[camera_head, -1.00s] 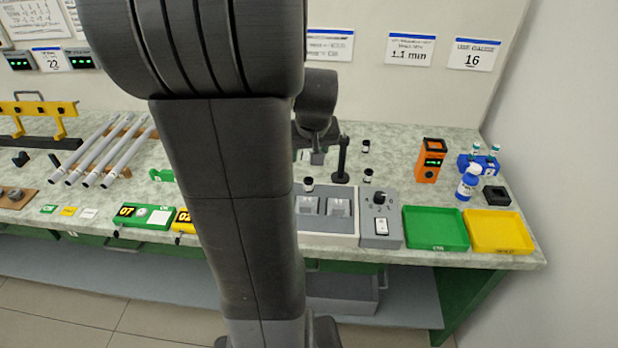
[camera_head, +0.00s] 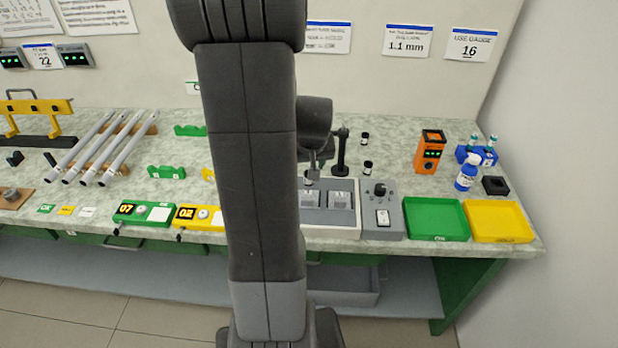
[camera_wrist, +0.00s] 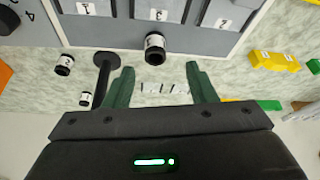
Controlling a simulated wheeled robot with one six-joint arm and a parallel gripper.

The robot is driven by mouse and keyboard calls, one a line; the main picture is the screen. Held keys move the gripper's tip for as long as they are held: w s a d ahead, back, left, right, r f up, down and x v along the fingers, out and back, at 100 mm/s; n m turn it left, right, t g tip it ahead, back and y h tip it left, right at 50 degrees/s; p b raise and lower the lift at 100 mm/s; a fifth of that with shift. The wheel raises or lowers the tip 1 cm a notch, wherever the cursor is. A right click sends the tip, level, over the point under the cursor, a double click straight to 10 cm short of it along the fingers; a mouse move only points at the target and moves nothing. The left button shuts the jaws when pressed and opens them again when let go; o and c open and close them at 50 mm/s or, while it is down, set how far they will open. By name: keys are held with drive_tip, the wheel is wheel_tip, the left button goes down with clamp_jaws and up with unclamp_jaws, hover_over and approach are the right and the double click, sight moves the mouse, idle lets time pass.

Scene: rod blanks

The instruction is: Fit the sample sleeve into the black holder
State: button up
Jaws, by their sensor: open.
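Several small black sleeves with white labels stand on the counter, and I cannot tell which is the sample sleeve. The nearest sleeve (camera_wrist: 154,48) is ahead of my gripper (camera_wrist: 160,72), roughly centred between its green fingers, by the grey panel's edge. My gripper is open and empty. In the head view that sleeve (camera_head: 308,178) is partly hidden by my arm. Two other sleeves (camera_head: 365,138) (camera_head: 367,167) stand beside a black post. A black square block (camera_head: 495,185), which may be the black holder, sits at the far right behind the yellow tray.
The black post (camera_head: 341,152) rises close to my gripper, left of it in the wrist view (camera_wrist: 104,75). A grey control box (camera_head: 382,212), green tray (camera_head: 436,219) and yellow tray (camera_head: 500,222) line the front. An orange device (camera_head: 430,152) and spray bottle (camera_head: 467,175) stand behind.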

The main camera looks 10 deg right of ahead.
sight(309, 184)
drive_tip(key=shift+d+x, duration=0.2)
drive_tip(key=shift+x, duration=1)
drive_tip(key=shift+d+x, duration=0.15)
drive_tip(key=shift+x, duration=1)
clamp_jaws()
